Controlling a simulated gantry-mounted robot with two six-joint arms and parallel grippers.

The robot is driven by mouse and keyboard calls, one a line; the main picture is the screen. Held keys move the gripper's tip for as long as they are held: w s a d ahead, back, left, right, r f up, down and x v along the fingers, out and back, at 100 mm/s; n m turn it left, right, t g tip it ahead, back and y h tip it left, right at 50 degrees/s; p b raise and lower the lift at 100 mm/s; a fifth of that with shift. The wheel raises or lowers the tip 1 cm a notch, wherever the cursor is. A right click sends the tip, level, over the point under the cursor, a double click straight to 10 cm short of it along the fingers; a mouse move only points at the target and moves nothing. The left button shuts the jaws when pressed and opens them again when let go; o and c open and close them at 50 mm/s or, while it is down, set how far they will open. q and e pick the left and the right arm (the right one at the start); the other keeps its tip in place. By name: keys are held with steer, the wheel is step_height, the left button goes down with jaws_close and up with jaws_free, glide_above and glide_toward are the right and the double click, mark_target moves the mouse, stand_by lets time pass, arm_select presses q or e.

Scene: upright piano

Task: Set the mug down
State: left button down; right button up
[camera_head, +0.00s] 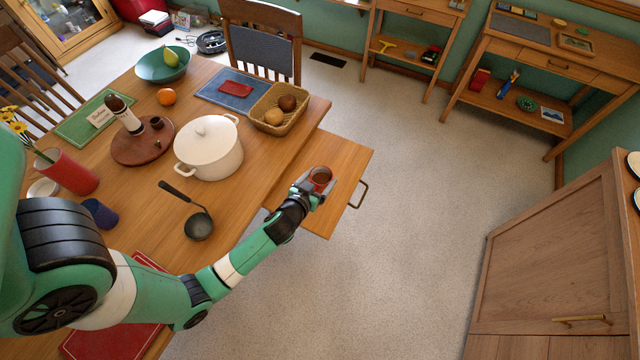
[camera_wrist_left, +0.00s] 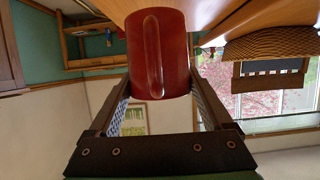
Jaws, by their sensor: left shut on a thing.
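The mug (camera_head: 321,179) is red with a dark inside and stands upright. It also shows in the left wrist view (camera_wrist_left: 158,55), which looks upside down. My left gripper (camera_head: 312,187) is shut on the mug, with one finger on each side of it. In the head view the mug is over the wooden pull-out panel (camera_head: 338,205) at the table's right side. I cannot tell whether the mug's base touches the wood. My right gripper is not in view.
The table (camera_head: 262,190) holds a white pot (camera_head: 209,150), a ladle (camera_head: 198,226), a bread basket (camera_head: 272,122) and a round board (camera_head: 142,148). The panel has a metal handle (camera_head: 359,195) on its outer edge. Bare floor (camera_head: 430,200) lies to the right.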

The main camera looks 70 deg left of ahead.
mark_target(323, 179)
arm_select(q)
steer(key=shift+w+a+f, duration=0.2)
steer(key=shift+a+f, duration=0.25)
steer(key=shift+f, duration=0.05)
step_height(323, 179, down, 3)
steer(key=shift+a+f+b, duration=0.15)
steer(key=shift+f+b, duration=0.05)
steer(key=shift+b, duration=0.8)
steer(key=shift+f, duration=0.2)
jaws_free()
steer(key=shift+r, duration=0.1)
